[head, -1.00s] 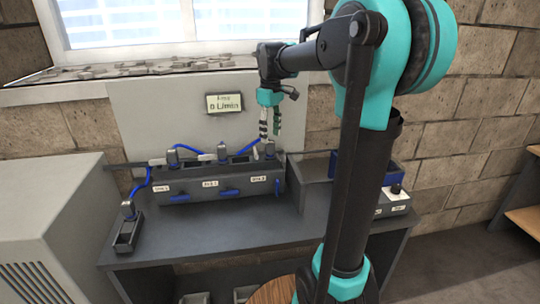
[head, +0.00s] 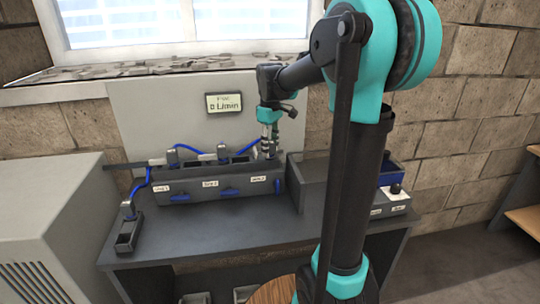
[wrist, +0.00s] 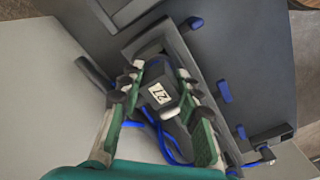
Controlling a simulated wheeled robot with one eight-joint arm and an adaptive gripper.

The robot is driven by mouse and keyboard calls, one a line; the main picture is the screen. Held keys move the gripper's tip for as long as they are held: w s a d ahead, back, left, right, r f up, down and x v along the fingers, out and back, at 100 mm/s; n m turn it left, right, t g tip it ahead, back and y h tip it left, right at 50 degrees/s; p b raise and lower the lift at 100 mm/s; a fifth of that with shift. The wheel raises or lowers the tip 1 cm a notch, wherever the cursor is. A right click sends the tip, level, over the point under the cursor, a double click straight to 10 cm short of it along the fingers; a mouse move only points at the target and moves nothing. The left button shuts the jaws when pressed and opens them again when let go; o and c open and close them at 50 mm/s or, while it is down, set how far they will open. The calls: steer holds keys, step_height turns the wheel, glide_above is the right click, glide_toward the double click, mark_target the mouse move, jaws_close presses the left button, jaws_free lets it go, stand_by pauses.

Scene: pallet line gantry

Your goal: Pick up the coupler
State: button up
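The coupler (wrist: 157,92) is a dark block with a white label and a pale rounded end, seated in the grey manifold box (wrist: 140,40). In the wrist view it sits between the two fingers of my gripper (wrist: 160,80), which are spread on either side of it. Contact with the fingers cannot be made out. In the head view my gripper (head: 269,146) is down at the right end of the manifold (head: 195,193), and its fingers largely hide this coupler. A blue hose (wrist: 170,145) shows beneath the gripper.
Two similar couplers (head: 172,155) (head: 222,152) with blue hoses stand to the left along the manifold. Blue levers (head: 230,192) line its front. Another hose end stands in a small holder (head: 128,232). A grey bin (head: 308,180) is close on the right.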

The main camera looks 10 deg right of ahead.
jaws_close()
steer(key=shift+r, duration=0.1)
